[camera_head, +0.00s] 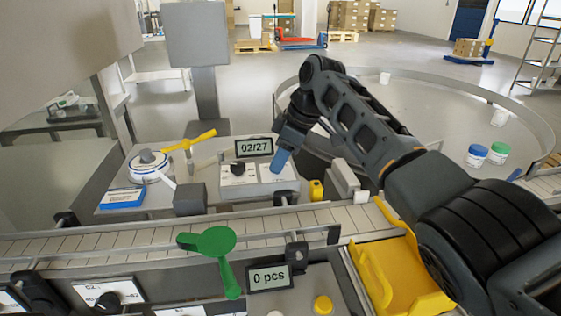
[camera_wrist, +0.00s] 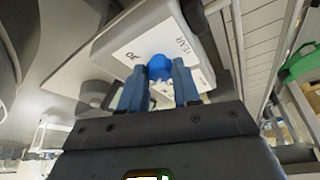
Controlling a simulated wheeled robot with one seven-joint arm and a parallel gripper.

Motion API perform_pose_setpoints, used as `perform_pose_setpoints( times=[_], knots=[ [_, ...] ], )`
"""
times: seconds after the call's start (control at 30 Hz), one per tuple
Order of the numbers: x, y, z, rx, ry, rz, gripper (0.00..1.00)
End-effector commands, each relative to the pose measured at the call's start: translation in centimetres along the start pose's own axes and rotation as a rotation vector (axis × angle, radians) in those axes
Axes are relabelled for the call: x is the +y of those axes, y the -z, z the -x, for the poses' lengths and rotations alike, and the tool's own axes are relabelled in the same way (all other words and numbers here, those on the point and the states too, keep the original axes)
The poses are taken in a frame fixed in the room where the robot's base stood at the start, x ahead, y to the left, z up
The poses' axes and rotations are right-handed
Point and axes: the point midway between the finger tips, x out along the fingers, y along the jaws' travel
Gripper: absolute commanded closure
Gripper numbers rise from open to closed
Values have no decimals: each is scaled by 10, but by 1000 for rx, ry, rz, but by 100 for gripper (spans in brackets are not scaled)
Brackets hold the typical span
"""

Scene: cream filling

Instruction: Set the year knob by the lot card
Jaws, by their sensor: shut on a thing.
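The date unit (camera_head: 258,187) has two dial plates, and its display (camera_head: 254,147) reads 02/27. A black knob (camera_head: 238,168) sits on its left plate. My gripper (camera_head: 281,160) is over the right plate and hides its knob in the head view. In the wrist view my blue fingers (camera_wrist: 160,88) are shut on the blue year knob (camera_wrist: 158,64), one on each side. The word YEAR and a 30 mark show beside it; its pointer is hidden. A blue-and-white card (camera_head: 122,198), possibly the lot card, lies at the left; its print is too small to read.
A yellow lever (camera_head: 190,140) and a round white device (camera_head: 149,165) stand left of the unit. A conveyor (camera_head: 150,235) runs in front, with a green paddle (camera_head: 207,240) and a 0 pcs display (camera_head: 270,277). A large round table (camera_head: 440,100) is behind my arm.

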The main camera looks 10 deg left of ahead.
Motion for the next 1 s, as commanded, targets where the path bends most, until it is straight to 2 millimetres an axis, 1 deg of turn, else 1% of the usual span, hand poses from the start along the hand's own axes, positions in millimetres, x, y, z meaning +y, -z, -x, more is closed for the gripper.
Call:
perform_pose_setpoints(
  times=[0.53,0.57,0.8,1.0],
  knots=[
    [0,0,0,-1,8,22,99],
    [0,0,0,-1,8,22,66],
    [0,0,0,-1,8,22,44],
    [0,0,0,0,8,21,44]
  ],
)
